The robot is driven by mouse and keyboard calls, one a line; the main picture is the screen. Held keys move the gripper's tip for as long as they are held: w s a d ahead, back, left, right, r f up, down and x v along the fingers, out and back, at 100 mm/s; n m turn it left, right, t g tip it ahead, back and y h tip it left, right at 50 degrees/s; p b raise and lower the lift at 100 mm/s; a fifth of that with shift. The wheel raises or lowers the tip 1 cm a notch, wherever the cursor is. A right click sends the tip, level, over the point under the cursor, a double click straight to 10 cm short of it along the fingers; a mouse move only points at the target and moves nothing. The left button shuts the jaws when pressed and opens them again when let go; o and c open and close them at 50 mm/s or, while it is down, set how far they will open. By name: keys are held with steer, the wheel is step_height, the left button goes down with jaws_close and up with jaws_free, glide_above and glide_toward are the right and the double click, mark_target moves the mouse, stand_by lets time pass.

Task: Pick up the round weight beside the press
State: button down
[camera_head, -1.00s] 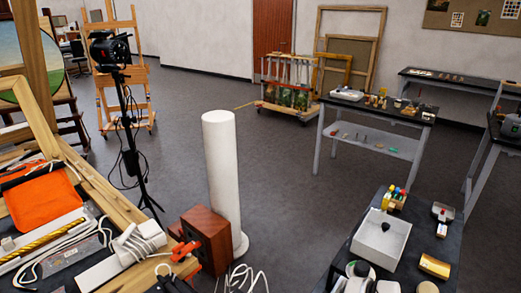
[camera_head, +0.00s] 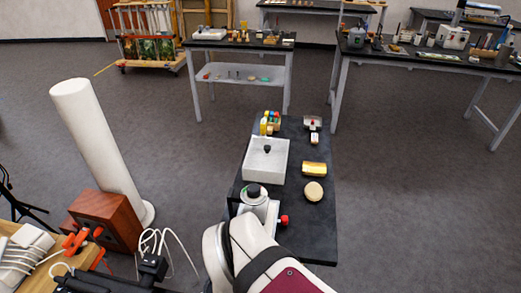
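A grey-white device with a dark round top (camera_head: 254,191) and a red knob (camera_head: 284,220) stands near the front of the black table; it may be the press, and its lower part is hidden by my arm. A tan rounded piece (camera_head: 313,191) lies to its right, apart from it. I cannot tell whether this piece is the round weight or whether the dark round top is. My white and maroon arm (camera_head: 250,255) crosses the bottom centre in front of the device. My gripper's fingers do not show.
On the black table (camera_head: 316,235) are a white tray (camera_head: 251,172) with a dark knob-like thing in it, a gold piece (camera_head: 314,168) and small coloured bottles (camera_head: 268,122). A white column (camera_head: 97,135), a brown wooden box (camera_head: 106,219) and cables stand left. Open floor lies around.

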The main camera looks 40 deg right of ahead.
stand_by(0.4)
jaws_free()
stand_by(0.4)
